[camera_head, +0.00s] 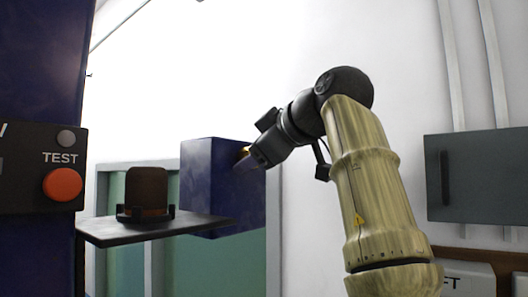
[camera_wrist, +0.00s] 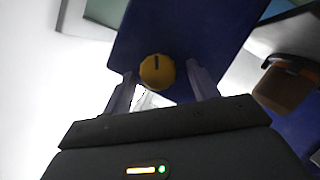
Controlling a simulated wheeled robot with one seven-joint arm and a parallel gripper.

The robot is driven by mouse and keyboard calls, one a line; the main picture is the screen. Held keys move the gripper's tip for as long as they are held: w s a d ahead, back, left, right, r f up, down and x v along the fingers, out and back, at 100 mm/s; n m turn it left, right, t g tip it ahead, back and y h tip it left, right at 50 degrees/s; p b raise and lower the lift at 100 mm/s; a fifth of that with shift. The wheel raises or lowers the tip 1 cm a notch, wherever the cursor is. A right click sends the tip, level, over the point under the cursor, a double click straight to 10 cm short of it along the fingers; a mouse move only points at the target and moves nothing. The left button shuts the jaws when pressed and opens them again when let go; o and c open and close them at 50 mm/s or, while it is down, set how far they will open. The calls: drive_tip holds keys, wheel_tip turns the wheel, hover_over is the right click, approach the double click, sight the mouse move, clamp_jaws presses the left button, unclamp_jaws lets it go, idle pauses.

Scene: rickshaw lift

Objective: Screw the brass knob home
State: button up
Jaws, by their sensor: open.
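The brass knob (camera_wrist: 157,72) is round and yellow with a dark mark, on the face of a dark blue box. It shows in the wrist view between and just beyond my open fingers. In the head view only a small yellow bit of the knob (camera_head: 245,151) shows at the right side of the blue box (camera_head: 212,190), mostly hidden by my gripper (camera_head: 250,160). In the wrist view my gripper (camera_wrist: 164,90) has one finger on each side of the knob, with a gap to each. Whether the knob sits flush on the box I cannot tell.
A dark shelf (camera_head: 110,232) left of the box carries a brown cylinder (camera_head: 147,187) in a black holder. A panel with a red TEST button (camera_head: 62,184) is at the far left. A grey cabinet (camera_head: 480,178) hangs at the right.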

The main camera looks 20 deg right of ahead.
drive_tip(key=s+f+b+v, duration=0.1)
drive_tip(key=f+v, duration=0.2)
drive_tip(key=v, duration=1.3)
drive_tip(key=shift+s+d, duration=0.2)
drive_tip(key=shift+d, duration=0.15)
drive_tip(key=shift+w+f, duration=0.1)
drive_tip(key=shift+f, duration=0.05)
